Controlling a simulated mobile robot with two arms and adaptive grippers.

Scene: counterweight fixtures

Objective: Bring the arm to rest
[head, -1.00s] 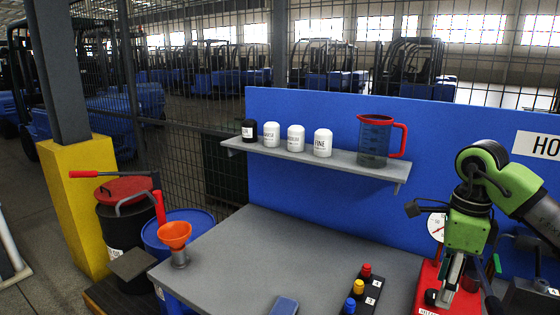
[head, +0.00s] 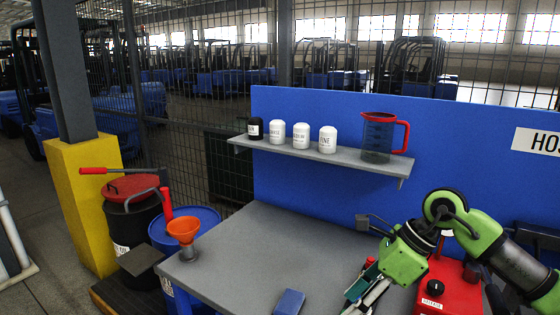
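My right arm, green and dark grey, comes in from the right in the head view. Its gripper (head: 362,300) points down and left over the front right of the bench. It is cut by the bottom edge, and its finger opening cannot be made out. A red box (head: 430,296) with a black knob and a white label stands just right of the gripper; my arm hides part of it. A red button (head: 370,262) shows behind the gripper, and its block is mostly hidden. No other arm that could be the task's is clear. My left gripper is out of view.
The grey bench (head: 250,240) is clear in its middle. A blue block (head: 288,302) lies at its front, an orange funnel (head: 183,231) at its left corner. A shelf (head: 330,156) carries several canisters and a red-handled jug (head: 380,138). A blue panel stands behind.

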